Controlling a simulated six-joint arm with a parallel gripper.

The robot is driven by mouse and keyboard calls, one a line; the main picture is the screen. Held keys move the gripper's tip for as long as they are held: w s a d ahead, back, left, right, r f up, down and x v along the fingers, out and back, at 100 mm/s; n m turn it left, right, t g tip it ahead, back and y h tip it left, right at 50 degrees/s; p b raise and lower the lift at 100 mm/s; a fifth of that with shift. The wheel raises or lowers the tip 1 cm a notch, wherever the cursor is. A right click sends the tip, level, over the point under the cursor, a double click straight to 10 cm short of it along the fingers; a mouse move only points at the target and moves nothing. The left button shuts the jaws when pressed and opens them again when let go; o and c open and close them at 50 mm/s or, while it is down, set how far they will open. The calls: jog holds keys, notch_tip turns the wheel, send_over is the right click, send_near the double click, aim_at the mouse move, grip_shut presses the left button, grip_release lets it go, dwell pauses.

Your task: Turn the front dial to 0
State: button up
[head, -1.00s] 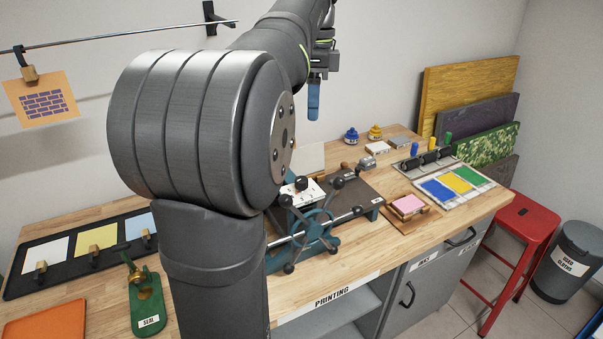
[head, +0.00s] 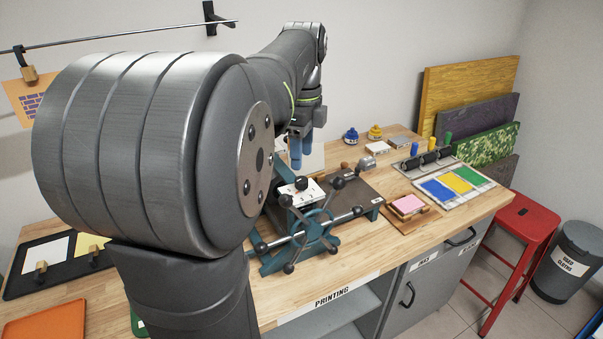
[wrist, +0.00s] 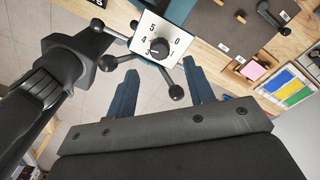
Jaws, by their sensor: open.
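The front dial is a black knob (head: 301,183) on a white plate (head: 310,196) on the press at mid-bench. The wrist view shows the knob (wrist: 159,47) with printed numbers around it, among them 0 at the right and 4 and 5 at the upper left and top. Its pointer setting is too small to read surely. My gripper (head: 301,152) has two blue fingers, apart and empty, above and behind the dial in the head view. In the wrist view my gripper (wrist: 162,72) has its fingers on either side below the knob, not touching it.
A press handwheel with ball-ended spokes (head: 308,232) stands just in front of the dial. A dark press bed (head: 352,192) lies to its right. A pink pad (head: 408,205) and a blue-yellow-green ink tray (head: 452,188) sit farther right. A red stool (head: 527,218) stands beside the bench.

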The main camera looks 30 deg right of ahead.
aim_at(302, 179)
notch_tip(302, 179, down, 6)
jog(key=shift+s, duration=0.1)
jog(key=shift+c, duration=0.3)
jog(key=c, duration=0.9)
